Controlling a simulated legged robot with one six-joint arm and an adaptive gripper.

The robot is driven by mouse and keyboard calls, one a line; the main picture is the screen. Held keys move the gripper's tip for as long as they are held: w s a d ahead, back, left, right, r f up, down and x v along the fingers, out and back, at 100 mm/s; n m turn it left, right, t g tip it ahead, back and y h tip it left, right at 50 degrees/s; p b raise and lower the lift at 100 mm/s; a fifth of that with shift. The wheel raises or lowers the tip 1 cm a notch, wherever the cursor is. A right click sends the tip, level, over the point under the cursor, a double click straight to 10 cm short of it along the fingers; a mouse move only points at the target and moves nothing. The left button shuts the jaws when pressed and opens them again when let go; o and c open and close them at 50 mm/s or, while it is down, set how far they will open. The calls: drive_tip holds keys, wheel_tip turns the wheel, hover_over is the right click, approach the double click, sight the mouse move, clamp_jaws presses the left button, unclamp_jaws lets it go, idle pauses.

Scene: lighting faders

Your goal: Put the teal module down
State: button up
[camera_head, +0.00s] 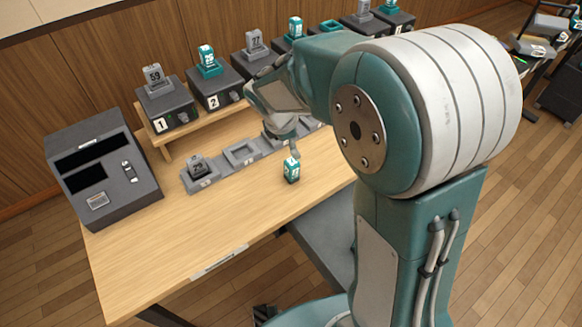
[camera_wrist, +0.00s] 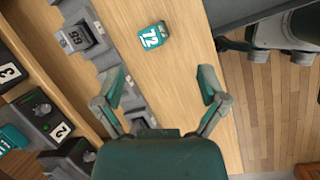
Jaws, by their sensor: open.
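The teal module (camera_head: 291,170) stands on the bare wooden table top near its front edge, with a white number panel. In the wrist view the teal module (camera_wrist: 151,37) reads 72 and sits ahead of the fingertips, with nothing around it. My gripper (camera_head: 287,138) is above and just behind the module in the head view. In the wrist view my gripper (camera_wrist: 166,76) has its two fingers spread wide, with nothing between them.
A grey tray row (camera_head: 242,153) on the table holds a grey module (camera_head: 199,166) in its left slot; the slot beside it is empty. Numbered fader boxes (camera_head: 167,108) stand on a raised shelf behind. A dark console (camera_head: 101,170) stands at left. The front table top is clear.

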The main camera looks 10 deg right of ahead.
sight(290, 161)
drive_tip(key=w+f+n, duration=0.1)
drive_tip(key=f, duration=0.3)
drive_tip(key=w+f+n, duration=0.2)
drive_tip(key=f, duration=0.2)
drive_tip(key=w+f+n, duration=0.1)
drive_tip(key=f, duration=0.3)
drive_tip(key=shift+w+n+h, duration=0.2)
drive_tip(key=shift+n+h, duration=0.1)
drive_tip(key=shift+h, duration=0.1)
drive_tip(key=shift+g, duration=0.3)
drive_tip(key=shift+a+x, duration=0.2)
drive_tip(key=shift+x, duration=2.5)
drive_tip(key=shift+s, duration=0.15)
drive_tip(key=c, duration=1.3)
clamp_jaws()
